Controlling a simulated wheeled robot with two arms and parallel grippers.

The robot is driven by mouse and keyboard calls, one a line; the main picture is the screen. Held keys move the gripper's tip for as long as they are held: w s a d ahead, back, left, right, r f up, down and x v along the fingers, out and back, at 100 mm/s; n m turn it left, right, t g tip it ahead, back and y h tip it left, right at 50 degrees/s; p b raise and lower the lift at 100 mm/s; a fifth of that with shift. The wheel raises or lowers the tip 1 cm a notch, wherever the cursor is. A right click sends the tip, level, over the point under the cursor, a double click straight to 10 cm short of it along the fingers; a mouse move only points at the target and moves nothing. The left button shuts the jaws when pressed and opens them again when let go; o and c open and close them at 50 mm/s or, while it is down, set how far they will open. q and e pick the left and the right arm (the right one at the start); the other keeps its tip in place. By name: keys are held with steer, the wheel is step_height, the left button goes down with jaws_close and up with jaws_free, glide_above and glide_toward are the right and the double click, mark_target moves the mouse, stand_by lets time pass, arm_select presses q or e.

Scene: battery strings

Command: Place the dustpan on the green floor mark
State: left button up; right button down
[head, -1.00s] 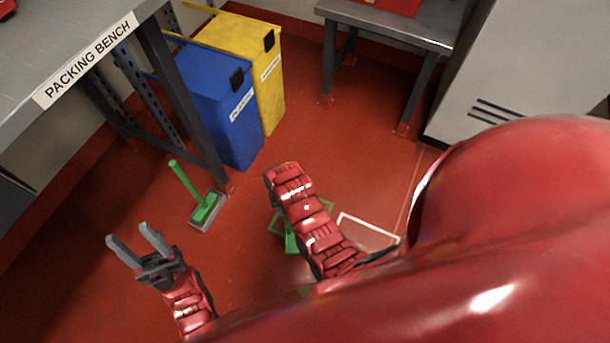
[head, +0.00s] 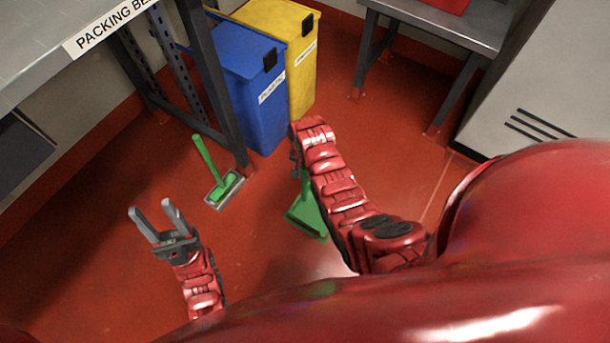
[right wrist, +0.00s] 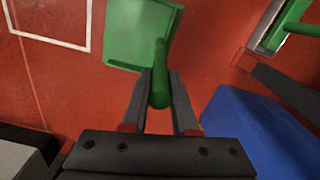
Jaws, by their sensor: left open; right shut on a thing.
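The green dustpan (head: 308,217) shows in the head view below my right forearm, its wide pan toward the bottom. My right gripper (right wrist: 160,95) is shut on the dustpan's handle in the right wrist view; the pan (right wrist: 143,28) extends beyond the fingertips. In the head view my right arm hides most of this gripper. I cannot make out the green floor mark now; the dustpan or arm may cover it. I cannot tell whether the pan touches the floor. My left gripper (head: 160,220) is open and empty, at the lower left.
A green-handled brush (head: 218,185) is on the floor by the packing bench leg (head: 212,90). Blue (head: 250,105) and yellow (head: 300,60) bins stand behind. A white floor outline (right wrist: 60,42) shows in the right wrist view. A grey cabinet (head: 530,75) is at the right.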

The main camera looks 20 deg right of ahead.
steer(key=f, duration=0.1)
steer(key=f+b, duration=0.1)
steer(key=w+f+b, duration=0.1)
steer(key=shift+d+f, duration=0.25)
steer(key=shift+f, duration=0.1)
steer(key=c, duration=0.7)
jaws_free()
